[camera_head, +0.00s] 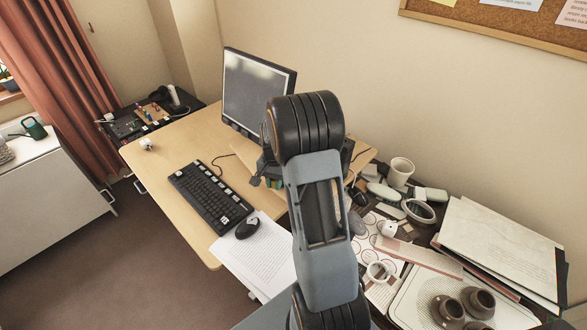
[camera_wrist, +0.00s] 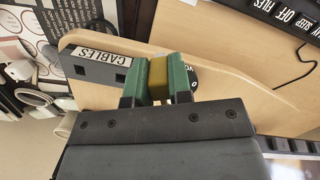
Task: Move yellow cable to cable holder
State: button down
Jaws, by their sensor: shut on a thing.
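In the wrist view my gripper (camera_wrist: 158,82) has green fingertips shut on a small yellow block-like piece, which I take to be the end of the yellow cable (camera_wrist: 158,68). The rest of the cable is hidden. The cable holder (camera_wrist: 88,72), a grey bar with a "CABLES" label and dark square openings, lies just left of the fingers on the wooden desk. The yellow piece is beside the holder; I cannot tell its height above the desk. In the head view my arm hides the holder and the cable.
The desk (camera_head: 172,150) bears a monitor (camera_head: 258,92), keyboard (camera_head: 210,195) and mouse (camera_head: 247,228). A black round lettered piece (camera_wrist: 194,78) is right of my fingers. A dark cord (camera_wrist: 300,72) crosses the desk. A cluttered side table with a white cup (camera_head: 400,172) stands right.

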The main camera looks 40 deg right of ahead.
jog(key=s+d+r+m, duration=0.2)
jog(key=d+m, duration=0.1)
jog(key=s+d+r+m, duration=0.1)
jog(key=d, duration=0.1)
jog(key=shift+d+m, duration=0.25)
jog(key=shift+m, duration=0.05)
jog(key=shift+s+d+t, duration=0.15)
jog(key=shift+d+t, duration=0.1)
jog(key=shift+t, duration=0.05)
jog(key=shift+d+f+m, duration=0.1)
jog(key=shift+m, duration=0.2)
jog(key=shift+f+b, duration=0.85)
jog(key=shift+f, duration=0.3)
jog(key=shift+f+b, duration=0.75)
jog(key=shift+f, duration=0.55)
dwell(1.0)
jog(key=c, duration=1)
grip_release()
jog(key=shift+o, duration=0.2)
jog(key=shift+r, duration=0.1)
